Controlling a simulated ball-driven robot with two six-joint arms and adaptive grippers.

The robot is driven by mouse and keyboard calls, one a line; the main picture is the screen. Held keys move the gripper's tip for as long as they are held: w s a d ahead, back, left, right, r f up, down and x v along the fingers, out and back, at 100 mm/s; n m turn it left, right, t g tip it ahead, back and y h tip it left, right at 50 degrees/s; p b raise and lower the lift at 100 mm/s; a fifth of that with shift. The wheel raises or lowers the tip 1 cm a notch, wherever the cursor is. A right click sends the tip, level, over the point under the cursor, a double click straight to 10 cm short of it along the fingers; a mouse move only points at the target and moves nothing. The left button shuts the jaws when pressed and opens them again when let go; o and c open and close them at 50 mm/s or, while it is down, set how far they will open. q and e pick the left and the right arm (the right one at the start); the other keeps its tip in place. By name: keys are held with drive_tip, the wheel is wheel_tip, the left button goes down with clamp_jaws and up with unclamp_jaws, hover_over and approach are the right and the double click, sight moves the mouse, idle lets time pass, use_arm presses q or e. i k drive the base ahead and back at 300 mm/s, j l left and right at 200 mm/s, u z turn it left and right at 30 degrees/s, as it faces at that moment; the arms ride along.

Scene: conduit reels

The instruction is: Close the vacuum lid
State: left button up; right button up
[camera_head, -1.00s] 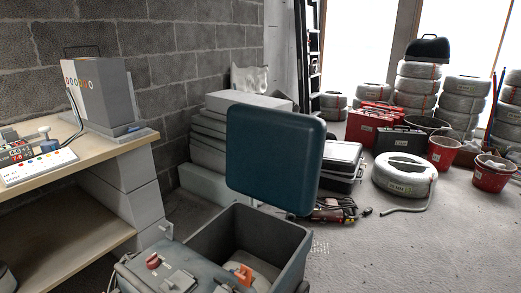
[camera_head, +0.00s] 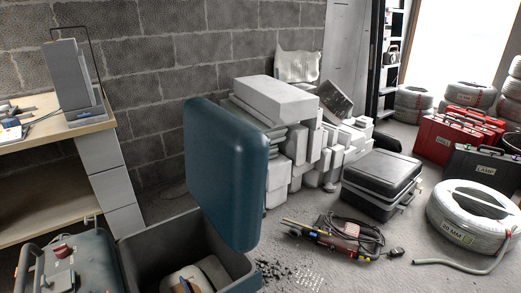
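The vacuum stands at the bottom left of the head view, with a grey open bin (camera_head: 140,250) and a grey-blue top unit (camera_head: 75,262) with a red knob beside it. Its blue lid (camera_head: 228,172) stands upright, raised above the right side of the bin. Inside the bin a pale rounded thing (camera_head: 203,274) shows. Neither of my grippers is in view, and nothing touches the lid.
A wooden workbench (camera_head: 60,135) is at the left. Pale blocks (camera_head: 285,100) are stacked by the wall. A black case (camera_head: 380,178), a red tool with cable (camera_head: 345,238) and a conduit reel (camera_head: 470,215) lie right.

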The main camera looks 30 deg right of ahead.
sight(226, 157)
drive_tip(key=l+u, duration=0.45)
drive_tip(key=l, duration=1.45)
